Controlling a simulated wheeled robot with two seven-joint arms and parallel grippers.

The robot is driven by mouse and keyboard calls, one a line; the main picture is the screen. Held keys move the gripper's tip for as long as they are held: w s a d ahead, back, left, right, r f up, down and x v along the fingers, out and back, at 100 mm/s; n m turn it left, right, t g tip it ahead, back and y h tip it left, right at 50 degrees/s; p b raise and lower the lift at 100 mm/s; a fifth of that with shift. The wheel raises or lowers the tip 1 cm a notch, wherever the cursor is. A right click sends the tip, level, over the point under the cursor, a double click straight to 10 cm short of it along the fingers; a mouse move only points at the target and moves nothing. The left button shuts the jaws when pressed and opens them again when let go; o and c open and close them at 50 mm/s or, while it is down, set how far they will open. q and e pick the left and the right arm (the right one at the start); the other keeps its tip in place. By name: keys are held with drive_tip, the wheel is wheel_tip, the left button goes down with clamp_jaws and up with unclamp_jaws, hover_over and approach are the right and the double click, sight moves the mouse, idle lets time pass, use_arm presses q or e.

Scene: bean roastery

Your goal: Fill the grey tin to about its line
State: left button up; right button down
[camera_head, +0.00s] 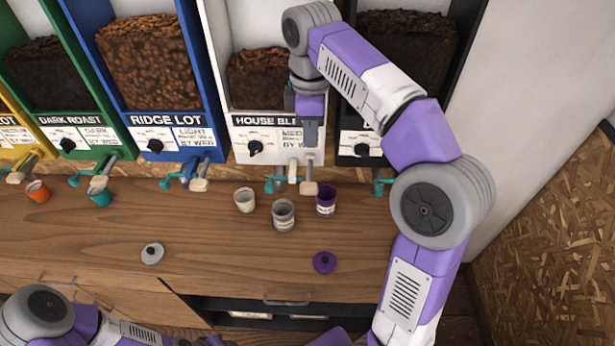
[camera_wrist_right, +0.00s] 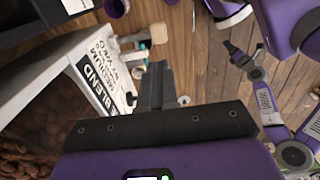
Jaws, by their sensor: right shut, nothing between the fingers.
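The grey tin (camera_head: 283,215) stands upright on the wooden counter, in front of the HOUSE BLEND bin's (camera_head: 268,150) teal-handled outlet (camera_head: 280,184). Its opening looks grey; I cannot make out the fill level or its line. A pale paddle (camera_head: 309,188) sticks out beside the outlet. My right gripper (camera_head: 311,140) is shut and empty, pointing down in front of the bin's label, above the paddle; whether it touches the paddle is unclear. Its fingers also show in the right wrist view (camera_wrist_right: 155,86). My left gripper (camera_wrist_right: 236,52) is small and dark in the wrist view, its jaws unclear.
A cream cup (camera_head: 244,199) and a purple tin (camera_head: 326,200) flank the grey tin. A grey lid (camera_head: 152,253) and a purple lid (camera_head: 324,262) lie nearer the front. Teal (camera_head: 100,195) and orange (camera_head: 38,191) cups stand left. The counter's front middle is clear.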

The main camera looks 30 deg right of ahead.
sight(309, 187)
wheel_tip(309, 187, down, 14)
drive_tip(key=b, duration=0.3)
drive_tip(key=shift+b, duration=0.4)
use_arm(q)
wheel_tip(309, 187, down, 4)
use_arm(e)
drive_tip(key=shift+a, duration=0.1)
